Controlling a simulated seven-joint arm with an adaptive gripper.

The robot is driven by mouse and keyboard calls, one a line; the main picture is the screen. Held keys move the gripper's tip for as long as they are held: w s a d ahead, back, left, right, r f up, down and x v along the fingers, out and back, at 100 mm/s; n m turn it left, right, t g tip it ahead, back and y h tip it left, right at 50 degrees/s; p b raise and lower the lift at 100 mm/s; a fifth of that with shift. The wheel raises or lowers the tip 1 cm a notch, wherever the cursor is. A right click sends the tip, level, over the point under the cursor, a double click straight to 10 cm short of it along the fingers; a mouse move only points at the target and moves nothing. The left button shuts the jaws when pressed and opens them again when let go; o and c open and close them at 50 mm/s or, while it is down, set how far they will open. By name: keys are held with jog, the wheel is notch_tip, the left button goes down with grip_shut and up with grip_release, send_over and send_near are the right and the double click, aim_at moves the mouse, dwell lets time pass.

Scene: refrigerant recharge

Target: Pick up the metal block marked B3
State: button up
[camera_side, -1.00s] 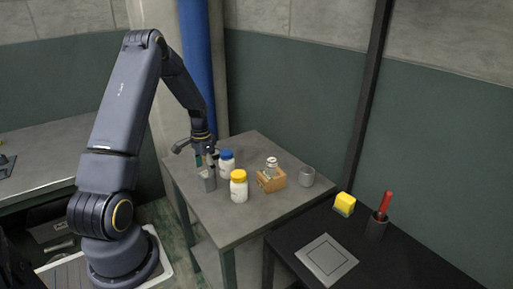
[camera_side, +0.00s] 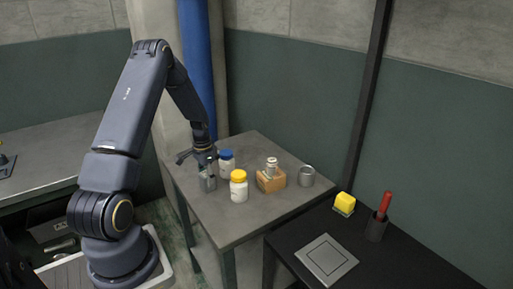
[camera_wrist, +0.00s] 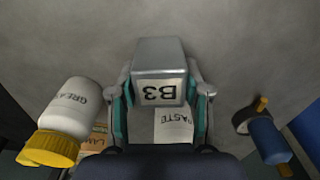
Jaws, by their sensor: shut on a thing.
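The metal block marked B3 (camera_wrist: 160,62) is a grey block with a white label, and it sits between my fingers in the wrist view. It also shows in the side view (camera_side: 208,184) near the left edge of the grey table (camera_side: 240,220). My gripper (camera_wrist: 160,92) is shut on it, with the teal finger pads against both sides. In the side view my gripper (camera_side: 206,166) points down onto the block. The block appears to stand on the table; its underside is hidden.
A wooden box (camera_side: 270,182) holding a small jar and a grey cup (camera_side: 307,176) are further right. The front of the table is clear.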

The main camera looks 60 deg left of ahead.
grip_shut()
jog(key=shift+r, duration=0.15)
